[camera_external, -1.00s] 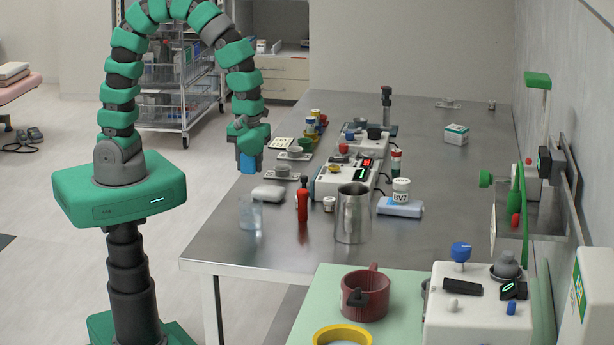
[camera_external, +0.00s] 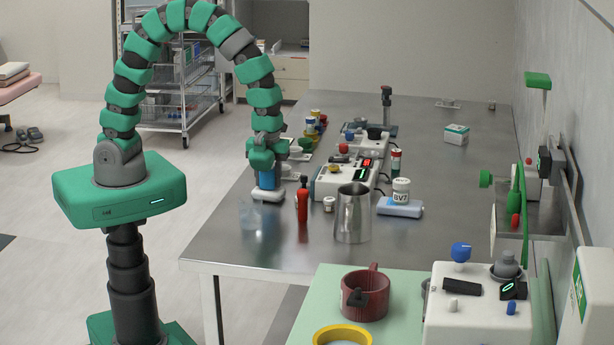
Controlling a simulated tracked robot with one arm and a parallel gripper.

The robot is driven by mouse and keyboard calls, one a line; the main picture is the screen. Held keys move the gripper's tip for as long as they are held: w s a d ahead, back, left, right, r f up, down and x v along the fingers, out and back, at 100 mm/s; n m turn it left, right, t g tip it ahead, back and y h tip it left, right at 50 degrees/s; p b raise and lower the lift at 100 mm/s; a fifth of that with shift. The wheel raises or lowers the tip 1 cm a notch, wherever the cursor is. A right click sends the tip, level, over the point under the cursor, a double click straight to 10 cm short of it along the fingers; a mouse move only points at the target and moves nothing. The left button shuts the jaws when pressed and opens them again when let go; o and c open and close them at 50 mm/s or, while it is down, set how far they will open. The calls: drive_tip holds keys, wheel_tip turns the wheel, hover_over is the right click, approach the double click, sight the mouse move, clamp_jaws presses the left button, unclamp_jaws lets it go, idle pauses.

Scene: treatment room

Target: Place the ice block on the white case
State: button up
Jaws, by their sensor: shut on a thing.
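My gripper (camera_external: 266,165) is pointing down over the left part of the metal table. It is shut on a small blue block, the ice block (camera_external: 267,181), whose lower part shows below the fingers. The white case (camera_external: 268,195) lies flat on the table directly under the block, partly hidden by it. The block appears upright and very close to the case's top; I cannot tell whether they touch.
A clear beaker (camera_external: 251,217) stands just in front of the case, and a red bottle (camera_external: 303,201) to its right. A metal jug (camera_external: 352,213) and a white device (camera_external: 345,180) stand farther right. The table's right rear is mostly clear.

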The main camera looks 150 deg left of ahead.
sight(268, 167)
drive_tip(key=o, duration=1)
wheel_tip(268, 167, up, 12)
drive_tip(key=shift+r+p, duration=0.1)
drive_tip(key=shift+p, duration=0.25)
